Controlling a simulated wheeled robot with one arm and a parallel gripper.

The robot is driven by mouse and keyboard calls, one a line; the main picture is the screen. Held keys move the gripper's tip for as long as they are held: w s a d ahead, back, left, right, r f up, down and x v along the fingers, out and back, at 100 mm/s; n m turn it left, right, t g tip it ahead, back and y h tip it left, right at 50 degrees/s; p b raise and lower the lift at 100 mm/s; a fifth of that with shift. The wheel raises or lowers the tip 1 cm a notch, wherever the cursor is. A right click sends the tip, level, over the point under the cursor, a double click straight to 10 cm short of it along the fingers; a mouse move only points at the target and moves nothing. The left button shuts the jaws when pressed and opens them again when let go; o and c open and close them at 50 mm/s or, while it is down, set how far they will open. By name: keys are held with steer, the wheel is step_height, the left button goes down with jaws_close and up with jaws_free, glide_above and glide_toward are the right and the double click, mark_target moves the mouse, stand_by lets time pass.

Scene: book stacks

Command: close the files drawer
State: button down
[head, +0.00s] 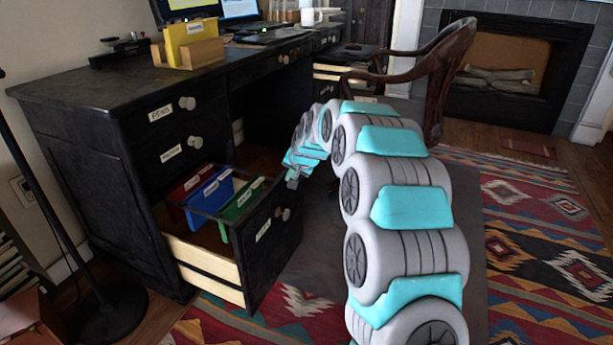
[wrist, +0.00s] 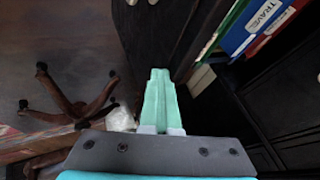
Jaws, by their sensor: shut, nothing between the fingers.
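The files drawer (head: 262,262) is the bottom drawer of the black desk and stands pulled out. It has pale wooden sides, a labelled front and a round knob (head: 284,213). Red (head: 190,184), blue (head: 210,188) and green (head: 241,198) folders stand in it. My gripper (head: 292,182) is by the drawer front's right upper end, mostly hidden by my arm. In the wrist view my teal fingers (wrist: 158,78) are together and empty, beside the dark drawer front (wrist: 180,30). I cannot tell whether they touch it. The blue folder (wrist: 255,25) reads TRAVEL there.
Two shut drawers with knobs (head: 187,103) sit above. A yellow folder in a wooden holder (head: 190,45) stands on the desktop. A wooden chair (head: 445,70) is at the back right; its legs (wrist: 70,105) show in the wrist view. A lamp stand (head: 60,215) is at left.

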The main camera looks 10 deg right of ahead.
steer(key=w+a+p, duration=0.3)
steer(key=w+a, duration=0.2)
steer(key=a, duration=0.2)
steer(key=w+a+p, duration=0.3)
steer(key=w+a, duration=0.2)
steer(key=a, duration=0.1)
steer(key=w+a+p, duration=0.3)
steer(key=w+a, duration=0.2)
steer(key=a, duration=0.2)
steer(key=shift+a, duration=0.35)
stand_by(0.3)
